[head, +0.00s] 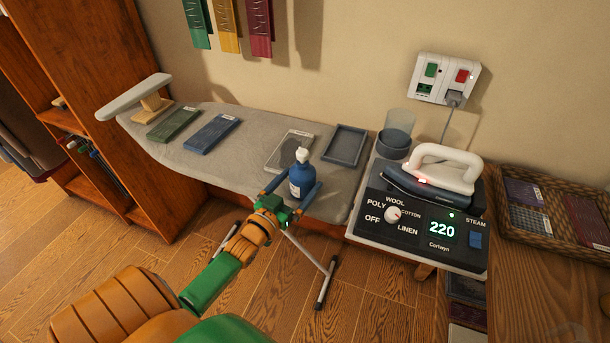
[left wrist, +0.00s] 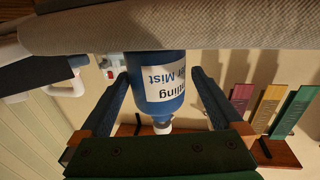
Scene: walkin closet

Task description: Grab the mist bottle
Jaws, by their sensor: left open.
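The mist bottle (head: 302,182) is blue with a white pump top and stands upright near the front edge of the ironing board (head: 345,188). My left gripper (head: 300,184) is open, with one blue finger on each side of the bottle. In the left wrist view, which is upside down, the bottle (left wrist: 158,88) with its white label lies between the two spread fingers (left wrist: 161,76). Gaps show on both sides there, wider on the right. My right gripper is not in view.
A grey tray (head: 290,150) lies just behind the bottle, with a dark tray (head: 346,145) to its right. Blue (head: 212,132) and green (head: 174,124) trays lie farther left. The iron (head: 432,176) rests on its control station (head: 408,222) at the right.

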